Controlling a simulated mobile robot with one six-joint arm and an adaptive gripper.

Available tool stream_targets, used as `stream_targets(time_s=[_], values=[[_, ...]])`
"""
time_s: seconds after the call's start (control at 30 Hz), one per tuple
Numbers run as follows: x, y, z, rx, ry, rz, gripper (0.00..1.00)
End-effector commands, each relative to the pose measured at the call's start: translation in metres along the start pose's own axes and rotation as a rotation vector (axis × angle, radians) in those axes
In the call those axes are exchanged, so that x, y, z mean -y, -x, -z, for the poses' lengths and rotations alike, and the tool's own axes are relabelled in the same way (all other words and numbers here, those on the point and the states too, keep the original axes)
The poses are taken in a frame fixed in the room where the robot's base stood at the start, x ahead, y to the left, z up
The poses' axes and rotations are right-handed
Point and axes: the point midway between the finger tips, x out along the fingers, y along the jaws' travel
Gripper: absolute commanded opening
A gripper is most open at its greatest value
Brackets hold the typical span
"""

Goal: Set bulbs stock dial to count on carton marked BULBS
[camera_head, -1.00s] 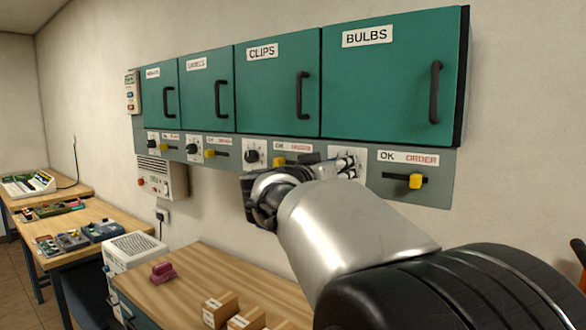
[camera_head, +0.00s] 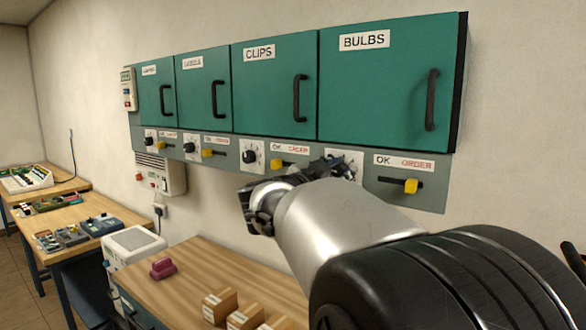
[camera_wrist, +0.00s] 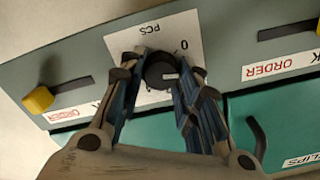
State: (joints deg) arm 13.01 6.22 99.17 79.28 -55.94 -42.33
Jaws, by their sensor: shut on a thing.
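The bulbs stock dial is a dark round knob (camera_wrist: 161,72) on a white scale plate (camera_wrist: 190,35), under the green cabinet marked BULBS (camera_head: 385,90). In the wrist view the plate is upside down, with "0" and "PCS" readable and other numbers hidden by the fingers. A pale pointer mark shows on the knob. My gripper (camera_wrist: 160,75) is shut on the knob, one finger on each side. In the head view my gripper (camera_head: 335,168) covers most of the dial plate (camera_head: 348,158). Small cartons (camera_head: 222,303) stand on the bench, their labels unreadable.
A yellow slider (camera_head: 411,186) marked OK and ORDER is right of the dial; another yellow slider (camera_head: 277,163) is left. The clips dial (camera_head: 251,156) is further left. Cabinet handles (camera_head: 432,100) stick out above. A pink object (camera_head: 162,268) lies on the bench (camera_head: 190,285).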

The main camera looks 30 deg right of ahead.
Motion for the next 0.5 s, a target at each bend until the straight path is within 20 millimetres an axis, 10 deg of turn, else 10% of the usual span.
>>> stream_targets(time_s=[0.5], values=[[-0.0025, -0.0001, -0.0013, -0.001, -0.491, 0.000, 0.07]])
